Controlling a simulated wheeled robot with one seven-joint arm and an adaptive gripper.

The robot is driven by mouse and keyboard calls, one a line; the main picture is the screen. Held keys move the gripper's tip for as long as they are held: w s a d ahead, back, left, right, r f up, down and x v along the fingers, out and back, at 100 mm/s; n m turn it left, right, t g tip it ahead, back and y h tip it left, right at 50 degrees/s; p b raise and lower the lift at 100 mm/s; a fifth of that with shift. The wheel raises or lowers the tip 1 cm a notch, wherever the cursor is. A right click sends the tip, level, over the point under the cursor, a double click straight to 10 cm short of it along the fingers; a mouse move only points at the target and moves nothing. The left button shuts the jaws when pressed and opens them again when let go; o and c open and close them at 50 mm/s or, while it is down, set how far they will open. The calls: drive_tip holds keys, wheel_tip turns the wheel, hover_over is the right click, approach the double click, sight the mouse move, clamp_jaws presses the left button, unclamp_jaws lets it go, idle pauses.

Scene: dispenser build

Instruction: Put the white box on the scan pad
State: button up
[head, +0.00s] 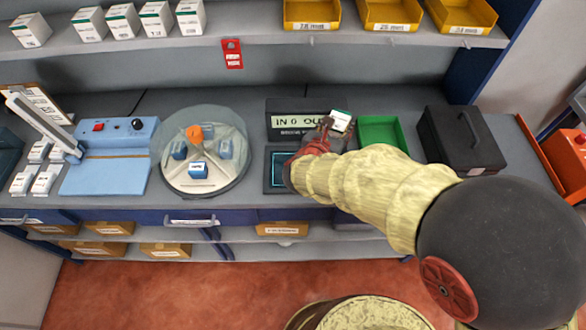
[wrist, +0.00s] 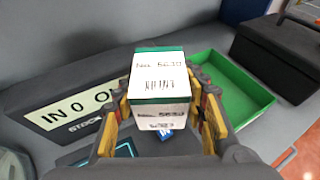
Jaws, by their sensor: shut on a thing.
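The white box (wrist: 160,82) has green edges and printed text. My gripper (wrist: 164,115) is shut on it, with a finger on each side. In the head view the box (head: 340,120) shows beyond my gripper (head: 325,130), near the front of the IN/OUT display. The scan pad (head: 276,170) is a dark plate with a lit blue outline in front of the display, partly hidden by my arm. In the wrist view a part of the pad (wrist: 88,158) shows below and left of the box. The box appears held above the surface, apart from the pad.
The IN/OUT display (head: 293,122) stands behind the pad. A green tray (head: 381,131) and a black case (head: 462,140) stand to the right. A round carousel (head: 202,150) with blue boxes and a light-blue sealing device (head: 110,155) stand to the left.

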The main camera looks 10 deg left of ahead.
drive_tip(key=s+a+r, duration=0.2)
drive_tip(key=s+a, duration=1.6)
drive_tip(key=a, duration=0.1)
drive_tip(key=shift+n+y, duration=0.4)
drive_tip(key=w+d+f+b, duration=0.1)
drive_tip(key=w+d+f, duration=0.1)
drive_tip(key=w+f, duration=0.1)
drive_tip(key=w+d+f+b, duration=0.2)
drive_tip(key=w+f, duration=0.1)
drive_tip(key=w, duration=0.1)
drive_tip(key=w+d+f+b, duration=0.2)
drive_tip(key=w+f, duration=0.1)
drive_tip(key=shift+w+d, duration=0.15)
drive_tip(key=shift+d, duration=0.25)
drive_tip(key=shift+w+f, duration=0.15)
drive_tip(key=shift+w+d+f+b, duration=0.1)
drive_tip(key=shift+f+b, duration=0.3)
drive_tip(key=shift+f, duration=0.5)
drive_tip(key=shift+w+d+f+b, duration=0.1)
drive_tip(key=shift+f+b, duration=0.3)
drive_tip(key=shift+f, duration=0.5)
